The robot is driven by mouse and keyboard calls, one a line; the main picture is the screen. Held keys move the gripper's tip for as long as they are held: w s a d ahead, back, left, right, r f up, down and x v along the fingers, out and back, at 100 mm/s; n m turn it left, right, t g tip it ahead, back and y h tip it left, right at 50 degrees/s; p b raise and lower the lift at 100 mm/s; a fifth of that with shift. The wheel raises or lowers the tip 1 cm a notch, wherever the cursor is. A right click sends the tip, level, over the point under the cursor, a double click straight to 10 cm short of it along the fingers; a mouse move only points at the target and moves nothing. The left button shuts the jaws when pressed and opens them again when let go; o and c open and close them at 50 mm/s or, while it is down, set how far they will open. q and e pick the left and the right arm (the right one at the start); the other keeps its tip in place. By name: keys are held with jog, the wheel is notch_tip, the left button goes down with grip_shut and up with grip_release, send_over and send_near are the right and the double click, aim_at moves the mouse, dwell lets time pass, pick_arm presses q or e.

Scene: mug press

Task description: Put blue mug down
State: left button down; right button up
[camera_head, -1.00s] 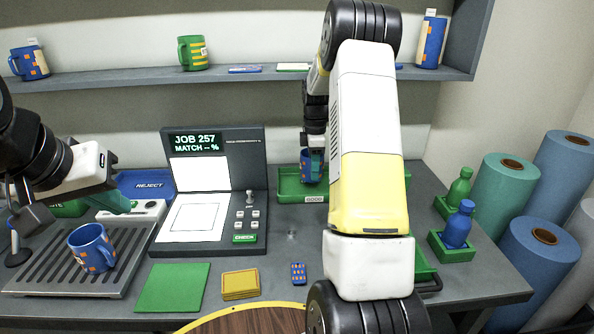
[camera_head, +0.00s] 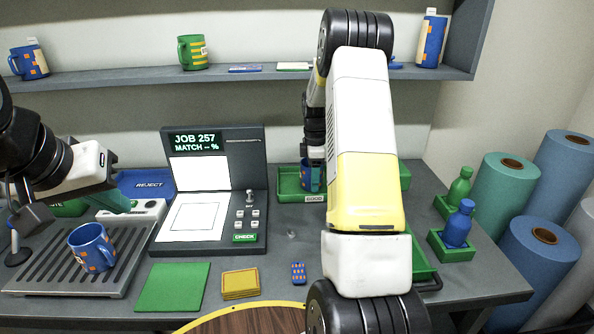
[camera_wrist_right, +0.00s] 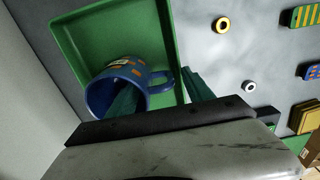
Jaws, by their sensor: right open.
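A blue mug with orange patches (camera_wrist_right: 118,85) is in the green GOOD tray (camera_wrist_right: 72,40), its handle toward the fingers in the right wrist view. In the head view the mug (camera_head: 308,178) is partly hidden by my right arm. My right gripper (camera_wrist_right: 162,92) is open around the mug's wall: one finger reaches into the mug's mouth, the other is outside by the handle. My left gripper (camera_head: 122,205) hangs over the rack at the left, away from this mug; its jaw opening is unclear.
Another blue mug (camera_head: 92,247) stands on the slatted rack (camera_head: 30,285). The press with its JOB 257 screen (camera_head: 195,143) is left of the GOOD tray. Bottles (camera_head: 457,228) stand at the right. Shelf mugs (camera_head: 193,52) are above.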

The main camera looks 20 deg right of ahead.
notch_tip(320, 180, up, 12)
jog(key=s+a+r+m+t, duration=0.2)
jog(key=s+a+r+m, duration=0.1)
jog(key=s+a+r, duration=0.4)
jog(key=s+a+r+m+t, duration=0.1)
jog(key=s+a+m, duration=0.2)
jog(key=s, duration=0.4)
jog(key=s+a+r+m+t+y, duration=0.1)
jog(key=s+a+r+m, duration=0.1)
jog(key=s, duration=0.6)
jog(key=s+a+r+m+t+y, duration=0.1)
jog(key=s+a+m+t, duration=0.1)
jog(key=s+a+m, duration=0.2)
jog(key=s+m, duration=0.2)
jog(key=s, duration=0.2)
jog(key=shift+s+a+r, duration=0.2)
jog(key=shift+a+r, duration=0.05)
jog(key=shift+a, duration=0.05)
dwell(0.3)
